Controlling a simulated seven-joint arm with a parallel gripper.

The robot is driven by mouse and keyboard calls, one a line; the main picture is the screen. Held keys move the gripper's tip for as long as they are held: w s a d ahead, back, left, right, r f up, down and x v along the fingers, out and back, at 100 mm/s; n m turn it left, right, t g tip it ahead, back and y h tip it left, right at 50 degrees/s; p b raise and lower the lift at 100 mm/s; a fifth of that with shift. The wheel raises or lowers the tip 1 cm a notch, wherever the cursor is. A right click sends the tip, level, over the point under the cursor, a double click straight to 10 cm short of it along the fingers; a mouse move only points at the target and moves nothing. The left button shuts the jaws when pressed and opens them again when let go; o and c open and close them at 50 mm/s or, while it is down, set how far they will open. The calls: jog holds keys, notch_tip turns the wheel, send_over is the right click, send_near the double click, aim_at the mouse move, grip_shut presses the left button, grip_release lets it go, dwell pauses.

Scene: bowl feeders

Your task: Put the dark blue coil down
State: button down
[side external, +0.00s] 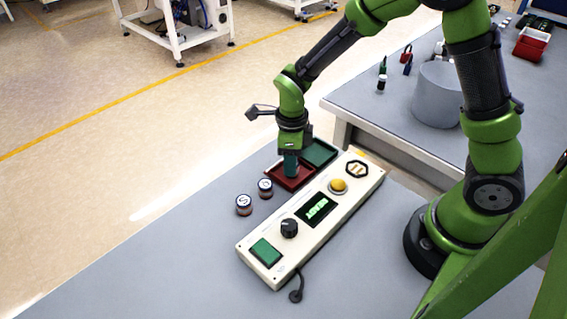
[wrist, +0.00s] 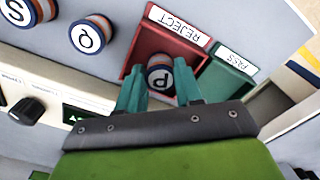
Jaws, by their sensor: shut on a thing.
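The wrist view shows the coil inside the outline of the red tray labelled REJECT (wrist: 140,50). I cannot tell whether it touches the tray floor. The green tray labelled PASS (wrist: 225,80) adjoins the red one.
Two similar coils, marked S (side external: 244,205) and Q (side external: 265,188), stand on the grey table left of the trays. A cream control panel (side external: 262,243) with knob, display and buttons lies close in front of the trays. The table's left front is clear.

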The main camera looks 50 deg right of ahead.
jog(key=shift+f, duration=0.2)
jog(key=c, duration=0.8)
grip_release()
jog(key=shift+o, duration=0.2)
notch_tip(320, 180, up, 11)
jog(key=s+d+r+n+t+y, duration=0.2)
jog(key=s+r+n+t, duration=0.5)
jog(key=n, duration=1.7)
jog(key=s+d+r, duration=0.1)
jog(key=s+r, duration=0.3)
jog(key=s, duration=0.2)
jog(key=shift+d+n, duration=0.3)
jog(key=shift+s+r, duration=0.1)
